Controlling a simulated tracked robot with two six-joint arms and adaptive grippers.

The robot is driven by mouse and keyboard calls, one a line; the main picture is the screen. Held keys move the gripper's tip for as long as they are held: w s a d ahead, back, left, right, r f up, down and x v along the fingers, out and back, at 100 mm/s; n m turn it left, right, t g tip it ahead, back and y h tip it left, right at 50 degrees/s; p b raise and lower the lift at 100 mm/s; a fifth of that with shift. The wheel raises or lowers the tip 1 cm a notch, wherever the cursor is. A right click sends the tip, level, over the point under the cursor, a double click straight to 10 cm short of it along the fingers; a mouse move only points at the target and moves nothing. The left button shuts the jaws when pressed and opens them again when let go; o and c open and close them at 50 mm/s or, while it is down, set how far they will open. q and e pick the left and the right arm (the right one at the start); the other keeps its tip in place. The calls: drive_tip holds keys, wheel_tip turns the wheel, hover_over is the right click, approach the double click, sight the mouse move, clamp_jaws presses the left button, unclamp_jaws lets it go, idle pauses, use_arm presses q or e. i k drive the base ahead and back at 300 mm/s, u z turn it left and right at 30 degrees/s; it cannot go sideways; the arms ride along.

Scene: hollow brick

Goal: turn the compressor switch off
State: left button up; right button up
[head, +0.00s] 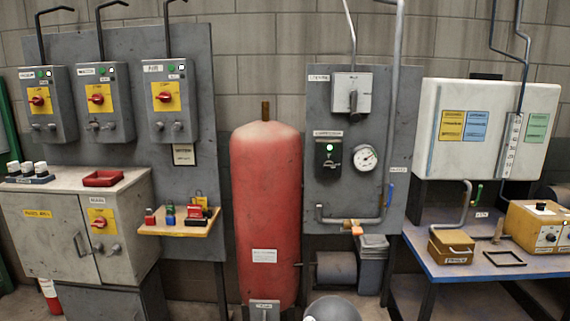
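The compressor switch (328,160) is a small dark box on the grey panel right of the red tank. A label that appears to read compressor sits just above it. A green lamp (329,147) is lit on its upper part. A small lever or knob seems to be on its lower part, but its position is too small to tell. Neither of my grippers is in view.
Above the switch is a grey box with a dark handle (353,101); a round gauge (365,158) is to its right. A red tank (265,200) stands left. A shelf with padlocks (182,228) and a blue workbench (470,262) flank the area.

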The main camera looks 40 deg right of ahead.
sight(329, 165)
drive_tip(key=z, duration=0.1)
drive_tip(key=i, duration=0.9)
drive_tip(key=z, duration=0.7)
drive_tip(key=i, duration=0.4)
drive_tip(key=z, duration=0.5)
drive_tip(key=k, duration=0.9)
drive_tip(key=z, duration=0.15)
drive_tip(key=i, duration=0.9)
drive_tip(key=u, duration=0.05)
